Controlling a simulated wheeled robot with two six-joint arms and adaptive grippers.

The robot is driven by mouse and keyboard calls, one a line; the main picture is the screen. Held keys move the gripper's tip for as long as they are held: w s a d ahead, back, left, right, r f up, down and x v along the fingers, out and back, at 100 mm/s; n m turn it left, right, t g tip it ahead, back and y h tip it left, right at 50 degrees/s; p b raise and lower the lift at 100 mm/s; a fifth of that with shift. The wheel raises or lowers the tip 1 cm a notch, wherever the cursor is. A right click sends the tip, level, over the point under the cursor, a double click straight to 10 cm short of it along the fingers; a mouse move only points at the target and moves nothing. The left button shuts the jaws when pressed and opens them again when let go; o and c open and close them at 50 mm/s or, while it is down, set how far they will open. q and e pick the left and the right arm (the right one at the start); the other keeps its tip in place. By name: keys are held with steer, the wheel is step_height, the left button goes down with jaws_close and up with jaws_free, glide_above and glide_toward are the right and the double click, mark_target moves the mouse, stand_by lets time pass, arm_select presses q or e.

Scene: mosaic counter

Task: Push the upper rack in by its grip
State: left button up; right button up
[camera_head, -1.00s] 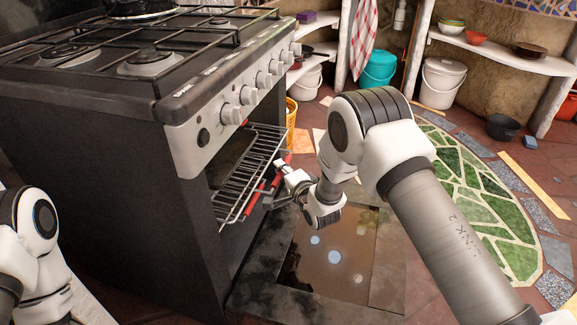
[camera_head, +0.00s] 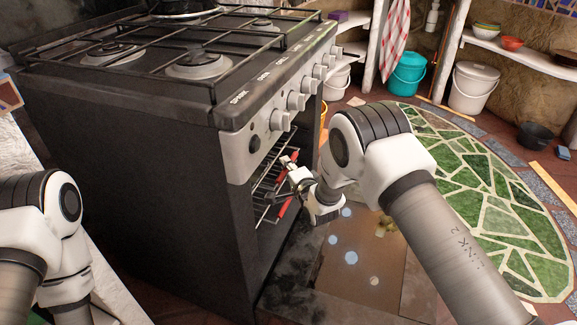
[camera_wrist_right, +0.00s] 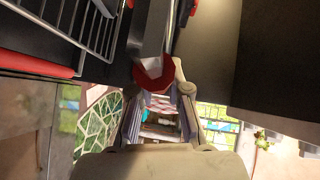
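The upper rack (camera_head: 267,184) is a wire rack with red parts at the open front of the black oven (camera_head: 150,180). Most of it is hidden inside the oven and behind its side wall. In the wrist view its wires (camera_wrist_right: 92,30) show at the upper left. In the head view my right gripper (camera_head: 290,168) is at the rack's front. My left arm shows at the lower left, but its gripper is out of view.
The oven door (camera_head: 345,265) lies folded down below the rack, under my right arm. The stove knobs (camera_head: 297,101) stick out above the opening. A teal bucket (camera_head: 407,74) and a white bucket (camera_head: 470,88) stand further back. The green mosaic floor (camera_head: 485,205) to the right is clear.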

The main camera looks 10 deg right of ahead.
steer(key=o, duration=0.4)
steer(key=shift+w+a, duration=0.1)
steer(key=shift+a, duration=0.15)
steer(key=v, duration=1.2)
steer(key=shift+d, duration=0.1)
